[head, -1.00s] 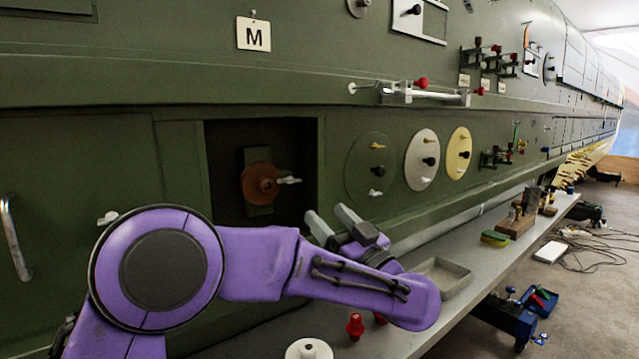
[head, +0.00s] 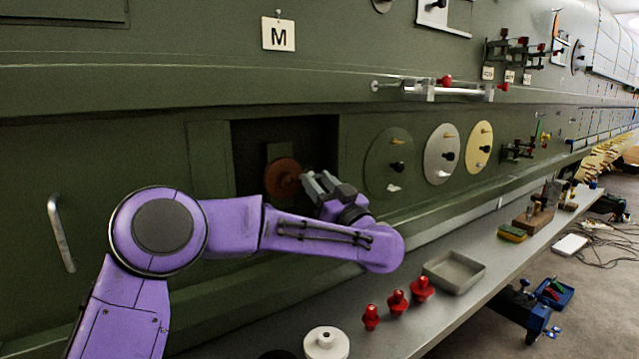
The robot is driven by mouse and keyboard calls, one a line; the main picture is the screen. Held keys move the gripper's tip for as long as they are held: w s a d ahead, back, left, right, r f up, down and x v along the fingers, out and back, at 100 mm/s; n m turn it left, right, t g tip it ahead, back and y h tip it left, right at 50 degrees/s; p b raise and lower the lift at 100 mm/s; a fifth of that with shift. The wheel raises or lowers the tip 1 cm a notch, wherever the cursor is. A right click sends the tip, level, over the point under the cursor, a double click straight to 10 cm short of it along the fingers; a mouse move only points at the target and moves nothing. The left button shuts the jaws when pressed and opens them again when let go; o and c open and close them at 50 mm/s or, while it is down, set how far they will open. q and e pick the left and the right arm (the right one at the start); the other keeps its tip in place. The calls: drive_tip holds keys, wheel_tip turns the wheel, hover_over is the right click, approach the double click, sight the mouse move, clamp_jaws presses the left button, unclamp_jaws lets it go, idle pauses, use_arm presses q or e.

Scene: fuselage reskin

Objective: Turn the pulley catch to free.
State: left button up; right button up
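The red-brown pulley (head: 281,177) sits in a dark square recess in the green fuselage side. Its small pale catch, on the right side of the pulley in the earlier view, is hidden now behind my gripper. My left gripper (head: 309,180) is at the right side of the pulley, its fingertips pointing into the recess where the catch was seen. The two fingers look close together, but I cannot tell whether they are shut on the catch or touching it. My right gripper is not in view.
Round green, silver and yellow discs (head: 480,147) with small knobs are right of the recess. Below runs a grey bench with red knobs (head: 397,301), a white round part (head: 326,343) and a grey tray (head: 454,272). A handle (head: 61,233) is at left.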

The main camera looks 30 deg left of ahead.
use_arm(q)
drive_tip(key=c, duration=0.4)
drive_tip(key=shift+o, duration=0.2)
drive_tip(key=shift+n+g+b, duration=0.3)
drive_tip(key=shift+n+b, duration=0.35)
drive_tip(key=shift+n, duration=0.25)
drive_tip(key=n+g+b, duration=0.1)
drive_tip(key=n+g, duration=0.1)
drive_tip(key=n, duration=0.1)
drive_tip(key=shift+w+d+n+y+b, duration=0.1)
drive_tip(key=shift+w+n+y+b, duration=0.05)
drive_tip(key=shift+n+y+b, duration=0.2)
drive_tip(key=n+g+h, duration=0.1)
drive_tip(key=n+g, duration=0.1)
drive_tip(key=n, duration=0.3)
drive_tip(key=n+g+h, duration=0.1)
drive_tip(key=n+g, duration=0.1)
drive_tip(key=n, duration=0.4)
drive_tip(key=r+n+g+h, duration=0.1)
drive_tip(key=n, duration=0.5)
drive_tip(key=shift+w+d+g+h+b, duration=0.1)
drive_tip(key=shift+w+g+h+b, duration=0.2)
drive_tip(key=shift+g+b, duration=0.1)
